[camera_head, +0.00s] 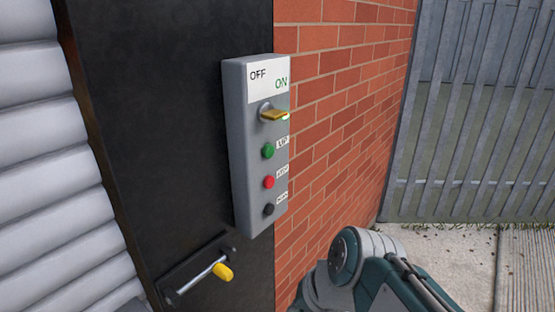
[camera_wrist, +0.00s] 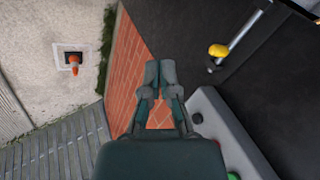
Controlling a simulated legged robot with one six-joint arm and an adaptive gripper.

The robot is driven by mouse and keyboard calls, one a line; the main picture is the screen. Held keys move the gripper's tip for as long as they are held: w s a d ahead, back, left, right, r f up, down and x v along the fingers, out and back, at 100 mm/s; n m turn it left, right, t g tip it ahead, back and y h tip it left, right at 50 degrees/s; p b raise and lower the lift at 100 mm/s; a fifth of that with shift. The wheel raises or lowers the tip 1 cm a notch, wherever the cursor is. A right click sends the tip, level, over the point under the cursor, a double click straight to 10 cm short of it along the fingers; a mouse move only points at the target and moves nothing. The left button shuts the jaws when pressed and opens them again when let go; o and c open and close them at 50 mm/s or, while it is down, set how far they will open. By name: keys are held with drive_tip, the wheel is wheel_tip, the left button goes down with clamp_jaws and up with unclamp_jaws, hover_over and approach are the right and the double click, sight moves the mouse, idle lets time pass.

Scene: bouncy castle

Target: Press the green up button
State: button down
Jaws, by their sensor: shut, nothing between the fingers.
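The green up button (camera_head: 268,151) is a round knob on a grey control box (camera_head: 239,160), below a yellow key switch (camera_head: 272,114). A red button (camera_head: 268,183) and a black button (camera_head: 269,210) sit under it. In the wrist view the box (camera_wrist: 217,118) lies at the lower right, with part of the green button (camera_wrist: 233,176) at the bottom edge. My gripper (camera_wrist: 159,66) is shut and empty, beside the box and apart from the green button. In the head view my arm shows at the lower right; the gripper is out of view.
The box is mounted beside a red brick wall (camera_head: 335,95), on a black panel (camera_head: 165,110). A lever with a yellow knob (camera_head: 222,272) sticks out below the box. A grey slatted fence (camera_head: 480,110) stands at the right, with open concrete ground (camera_head: 450,255) before it.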

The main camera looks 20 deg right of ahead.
sight(269, 157)
drive_tip(key=w+d+r+m+t+y, duration=0.1)
drive_tip(key=w+r+m+t+y, duration=0.1)
drive_tip(key=w+r+m+y, duration=0.3)
drive_tip(key=w+m+t+y, duration=0.1)
drive_tip(key=w+m, duration=0.2)
drive_tip(key=m, duration=0.5)
drive_tip(key=w+d+r+m+t, duration=0.3)
drive_tip(key=d+m+t, duration=0.1)
drive_tip(key=d+m, duration=0.1)
drive_tip(key=w+d+r+m+t+y, duration=0.1)
drive_tip(key=w+d+r+m+t, duration=0.2)
drive_tip(key=d, duration=0.4)
drive_tip(key=shift+w+d+r+m+t+y, duration=0.2)
drive_tip(key=shift+w+r+m+t+y, duration=0.15)
drive_tip(key=shift+r+m, duration=0.6)
drive_tip(key=shift+a+f, duration=0.1)
drive_tip(key=shift+f, duration=0.15)
drive_tip(key=shift+x, duration=7)
